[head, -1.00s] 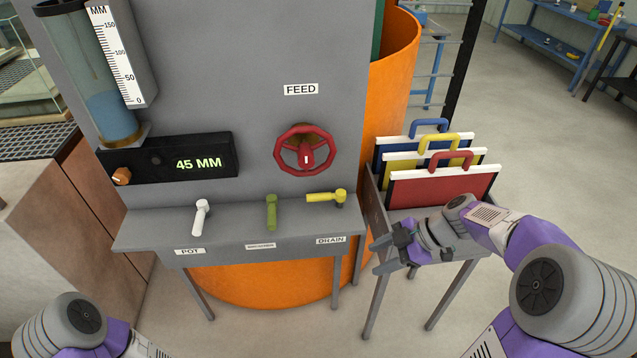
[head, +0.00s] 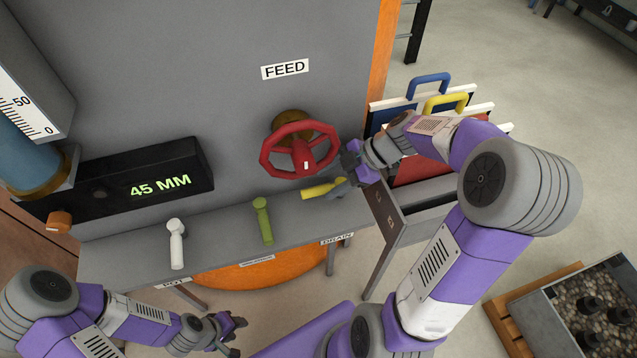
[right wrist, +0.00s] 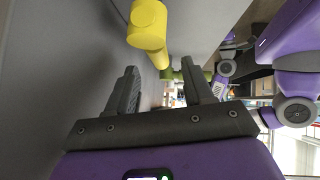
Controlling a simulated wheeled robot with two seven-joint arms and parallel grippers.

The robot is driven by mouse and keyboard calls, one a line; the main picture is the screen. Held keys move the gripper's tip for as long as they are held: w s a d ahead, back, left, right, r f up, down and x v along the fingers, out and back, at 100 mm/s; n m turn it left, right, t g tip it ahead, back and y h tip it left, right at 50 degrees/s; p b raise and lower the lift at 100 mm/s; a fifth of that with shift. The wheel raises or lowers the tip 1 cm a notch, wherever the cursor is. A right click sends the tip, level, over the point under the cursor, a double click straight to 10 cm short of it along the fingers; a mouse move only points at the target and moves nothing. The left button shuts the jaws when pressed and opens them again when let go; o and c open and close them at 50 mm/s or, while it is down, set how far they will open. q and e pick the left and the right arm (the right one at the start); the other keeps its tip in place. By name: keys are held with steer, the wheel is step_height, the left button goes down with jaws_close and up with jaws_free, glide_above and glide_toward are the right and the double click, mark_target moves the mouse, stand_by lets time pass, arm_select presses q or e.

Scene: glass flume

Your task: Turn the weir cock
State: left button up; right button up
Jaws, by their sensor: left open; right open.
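Three cock handles stand on the grey shelf (head: 215,239): a white one (head: 177,245) over the POT label, a green one (head: 263,220) in the middle and a yellow one (head: 318,190) by the DRAIN label. The middle label is too small to read. The white and green handles point toward me; the yellow one lies sideways. My right gripper (head: 345,172) is open and empty, close to the yellow handle. In the right wrist view the yellow handle (right wrist: 148,25) is above the open fingers (right wrist: 162,72), with the green handle (right wrist: 188,72) beyond. My left gripper (head: 238,335) is open and empty, low in front of the shelf.
The red feed wheel (head: 300,150) juts from the grey panel (head: 190,60) just above the yellow handle. A display (head: 150,185) reads 45 MM. A rack (head: 400,220) with handled plates stands right, behind my right arm. A crate of stones (head: 580,320) is lower right.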

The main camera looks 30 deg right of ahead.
mark_target(318, 189)
steer(key=shift+x, duration=1.85)
steer(key=shift+w, duration=0.1)
jaws_close()
